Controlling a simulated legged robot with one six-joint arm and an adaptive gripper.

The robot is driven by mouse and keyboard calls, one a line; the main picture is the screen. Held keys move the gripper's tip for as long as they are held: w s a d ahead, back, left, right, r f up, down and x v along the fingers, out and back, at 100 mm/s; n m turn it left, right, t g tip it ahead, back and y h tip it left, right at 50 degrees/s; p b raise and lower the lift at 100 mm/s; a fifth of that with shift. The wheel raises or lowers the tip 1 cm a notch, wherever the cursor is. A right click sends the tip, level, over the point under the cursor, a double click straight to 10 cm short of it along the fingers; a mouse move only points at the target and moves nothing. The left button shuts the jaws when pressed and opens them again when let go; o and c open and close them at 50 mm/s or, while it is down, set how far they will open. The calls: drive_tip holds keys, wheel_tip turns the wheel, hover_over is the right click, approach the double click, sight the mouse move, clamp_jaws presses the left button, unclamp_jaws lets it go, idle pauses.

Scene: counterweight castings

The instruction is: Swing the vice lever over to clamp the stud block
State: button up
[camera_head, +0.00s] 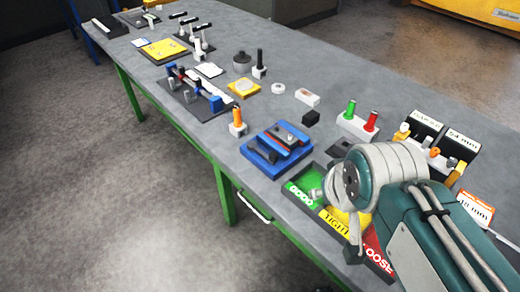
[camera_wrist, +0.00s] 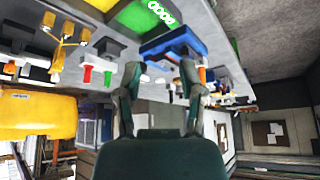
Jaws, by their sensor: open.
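The blue vice (camera_head: 262,152) stands near the table's front edge in the head view, with a dark grey block (camera_head: 287,133) lying on top between its parts. A little red shows at its right side. I cannot make out the lever for certain. An orange-handled post (camera_head: 238,117) in a white base stands just left of the vice. The wrist view is upside down; the blue vice (camera_wrist: 180,40) shows there beyond the fingertips. My gripper (camera_wrist: 158,70) is open and empty, its two fingers apart and clear of the vice. In the head view my arm hides the fingers.
Green, yellow and red bins (camera_head: 375,250) lie under my arm, right of the vice. Green and red pegs (camera_head: 360,118) stand behind it. A blue-ended rack (camera_head: 214,104) and several small parts fill the table to the left. Bare grey table shows between them.

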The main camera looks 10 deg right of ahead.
drive_tip(key=shift+o, duration=1.2)
drive_tip(key=n+g, duration=0.6)
drive_tip(key=n, duration=1)
hover_over(273, 154)
wheel_tip(273, 154, down, 2)
wheel_tip(273, 154, down, 11)
clamp_jaws()
